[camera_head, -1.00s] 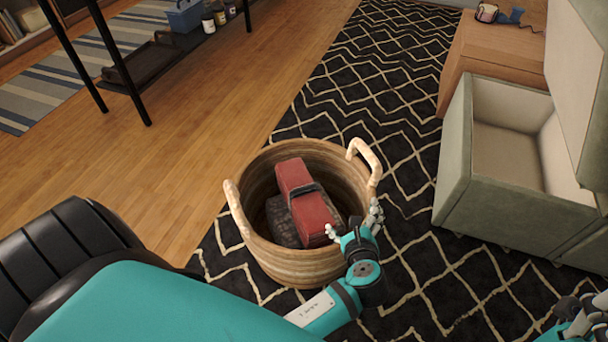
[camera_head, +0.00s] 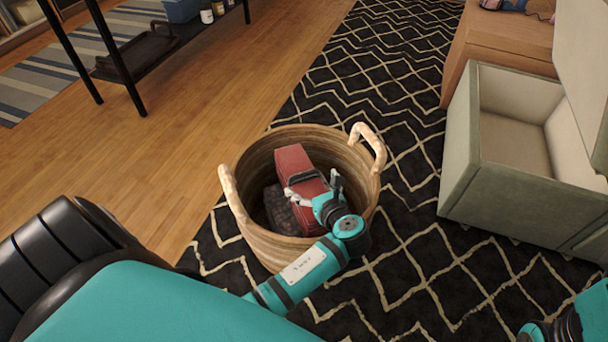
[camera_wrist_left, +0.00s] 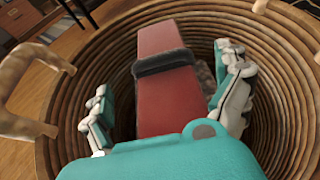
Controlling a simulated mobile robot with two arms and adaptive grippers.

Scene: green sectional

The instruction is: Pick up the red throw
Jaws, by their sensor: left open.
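The red throw (camera_head: 290,163) is a folded red bundle with a dark band around it, lying in a round woven basket (camera_head: 262,245). A dark textured item (camera_head: 283,212) lies beside and partly under it. My left gripper (camera_head: 314,184) is inside the basket's opening over the near part of the throw. In the left wrist view, the open fingers of my left gripper (camera_wrist_left: 168,103) stand on either side of the red throw (camera_wrist_left: 165,95), with gaps visible. My right arm shows at the lower right edge of the head view; its fingertips are out of frame.
The basket has two upright loop handles, left (camera_head: 232,192) and right (camera_head: 370,142). An open green storage seat (camera_head: 460,160) stands to the right on the black patterned rug (camera_head: 400,95). Wooden floor (camera_head: 190,160) lies to the left, with a black-legged shelf (camera_head: 125,65) beyond.

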